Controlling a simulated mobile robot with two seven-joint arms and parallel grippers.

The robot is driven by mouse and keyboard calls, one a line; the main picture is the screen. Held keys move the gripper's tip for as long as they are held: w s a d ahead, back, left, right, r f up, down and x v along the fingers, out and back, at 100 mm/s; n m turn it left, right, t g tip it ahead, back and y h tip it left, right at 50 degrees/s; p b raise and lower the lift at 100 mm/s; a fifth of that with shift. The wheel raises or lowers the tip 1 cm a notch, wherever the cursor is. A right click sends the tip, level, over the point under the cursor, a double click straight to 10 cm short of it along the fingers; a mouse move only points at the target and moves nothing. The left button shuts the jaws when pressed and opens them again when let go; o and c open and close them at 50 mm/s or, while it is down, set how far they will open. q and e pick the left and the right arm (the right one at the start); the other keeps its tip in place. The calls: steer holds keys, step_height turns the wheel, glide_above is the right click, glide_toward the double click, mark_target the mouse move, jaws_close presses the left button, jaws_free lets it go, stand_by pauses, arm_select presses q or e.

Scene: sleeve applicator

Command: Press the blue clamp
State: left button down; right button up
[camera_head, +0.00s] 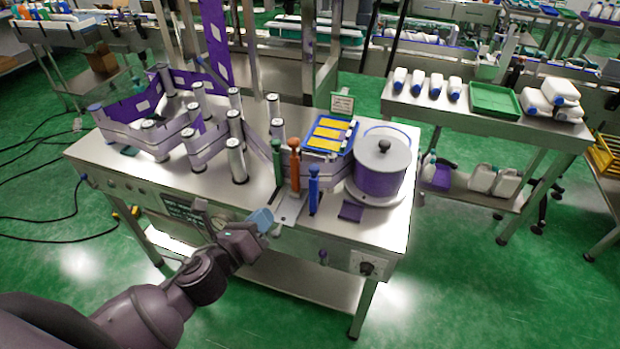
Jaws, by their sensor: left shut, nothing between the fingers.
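The blue clamp (314,190) stands upright near the front edge of the steel machine table (340,225), to the right of an orange clamp (295,166) and a green clamp (277,162). My left gripper (266,219) is at the table's front edge, left of and a little nearer than the blue clamp, apart from it. Its fingers are shut with nothing between them. My right gripper is not in view.
A purple film roll (381,172) stands right of the clamps, with a blue tray of yellow pieces (330,135) behind. Several metal rollers (236,160) carry purple film on the left. A side table (460,108) with white bottles stands at right.

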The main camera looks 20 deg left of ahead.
arm_select(q)
steer(key=m, duration=0.5)
steer(key=d+m, duration=0.1)
steer(key=m, duration=0.1)
steer(key=shift+s+r, duration=0.15)
steer(key=shift+r, duration=0.15)
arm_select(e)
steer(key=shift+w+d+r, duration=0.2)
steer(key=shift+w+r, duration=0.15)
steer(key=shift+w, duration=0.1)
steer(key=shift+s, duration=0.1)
arm_select(q)
steer(key=p, duration=0.1)
glide_toward(311, 172)
steer(key=x, duration=0.7)
steer(key=shift+w+d, duration=0.1)
steer(key=shift+w, duration=0.15)
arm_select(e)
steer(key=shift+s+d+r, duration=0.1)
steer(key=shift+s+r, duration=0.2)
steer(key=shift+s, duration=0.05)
